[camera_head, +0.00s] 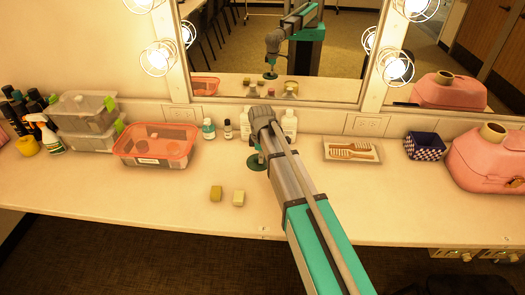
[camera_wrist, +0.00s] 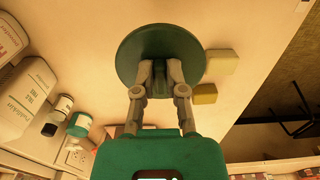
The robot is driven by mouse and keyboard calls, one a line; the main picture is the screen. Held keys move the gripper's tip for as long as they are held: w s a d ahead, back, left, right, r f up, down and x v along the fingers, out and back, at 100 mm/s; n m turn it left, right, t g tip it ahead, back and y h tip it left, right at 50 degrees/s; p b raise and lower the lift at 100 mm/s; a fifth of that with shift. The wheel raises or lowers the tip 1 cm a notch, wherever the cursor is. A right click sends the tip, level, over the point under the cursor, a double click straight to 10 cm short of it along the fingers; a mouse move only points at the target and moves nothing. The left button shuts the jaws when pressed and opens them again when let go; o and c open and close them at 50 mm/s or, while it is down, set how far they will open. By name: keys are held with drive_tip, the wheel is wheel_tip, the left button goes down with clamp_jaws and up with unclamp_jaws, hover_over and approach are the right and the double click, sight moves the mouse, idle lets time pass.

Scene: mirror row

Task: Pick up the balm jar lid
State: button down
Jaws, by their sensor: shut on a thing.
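The balm jar lid (camera_wrist: 132,48) is a round dark green disc, large in the wrist view. My gripper (camera_wrist: 160,72) is shut on a raised part at the middle of the lid, with a finger on each side. In the head view the green lid (camera_head: 256,162) shows at the left of my wrist, over the middle of the counter. My arm hides part of it and most of the gripper there. I cannot tell for sure how high the lid is above the counter.
Two yellowish blocks (camera_head: 216,192) lie on the counter (camera_head: 120,205) at front left. A red-rimmed container (camera_head: 150,158) stands left, bottles (camera_head: 209,129) behind. A comb tray (camera_head: 352,150), a checkered box (camera_head: 424,147) and a pink case (camera_head: 480,165) stand right. The mirror (camera_head: 225,60) is behind.

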drive_tip(key=s+d+r+p, duration=0.1)
drive_tip(key=s+r+p, duration=0.1)
drive_tip(key=s, duration=0.4)
drive_tip(key=shift+s+r, duration=0.4)
drive_tip(key=shift+r, duration=0.15)
